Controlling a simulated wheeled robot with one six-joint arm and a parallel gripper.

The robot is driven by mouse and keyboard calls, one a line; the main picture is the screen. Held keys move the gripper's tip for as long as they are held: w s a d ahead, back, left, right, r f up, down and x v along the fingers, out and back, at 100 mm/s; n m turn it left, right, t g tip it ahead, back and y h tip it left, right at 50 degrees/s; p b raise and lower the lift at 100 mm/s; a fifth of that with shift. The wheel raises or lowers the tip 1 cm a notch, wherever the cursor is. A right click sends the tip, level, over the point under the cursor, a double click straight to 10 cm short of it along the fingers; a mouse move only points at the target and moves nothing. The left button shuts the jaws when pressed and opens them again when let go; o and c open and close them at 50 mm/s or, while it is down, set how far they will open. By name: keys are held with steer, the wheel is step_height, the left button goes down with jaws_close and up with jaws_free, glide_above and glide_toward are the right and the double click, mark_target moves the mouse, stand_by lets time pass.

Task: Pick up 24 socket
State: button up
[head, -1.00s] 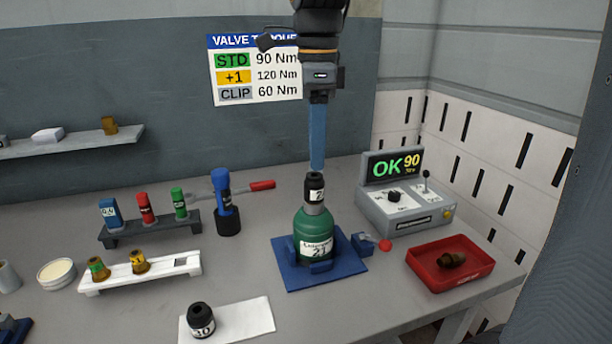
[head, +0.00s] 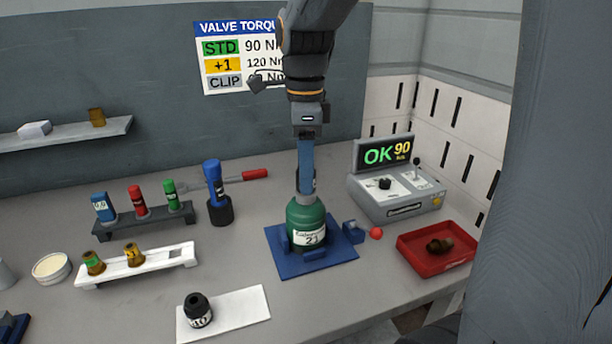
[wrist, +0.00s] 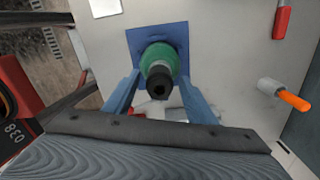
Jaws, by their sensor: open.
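A black socket (wrist: 158,87) sits on top of a green cylinder (head: 308,222), whose white label reads 21. The cylinder stands upright in a blue base plate (head: 285,266). My gripper (wrist: 159,79) is open, its two blue fingers on either side of the socket with space between in the wrist view. In the head view my gripper (head: 307,188) points down over the cylinder top and hides most of the socket, so its number cannot be read now. Another black socket (head: 197,311) stands on a white sheet (head: 242,304); its number is hard to read.
A control box (head: 400,203) with an OK 90 display and a red tray (head: 405,256) are at right. A dark rack (head: 150,226), a blue-topped tool (head: 214,185) and a white rack (head: 165,262) are at left. A red-handled tool (head: 243,176) lies behind.

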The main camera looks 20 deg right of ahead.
steer(key=c, duration=1.1)
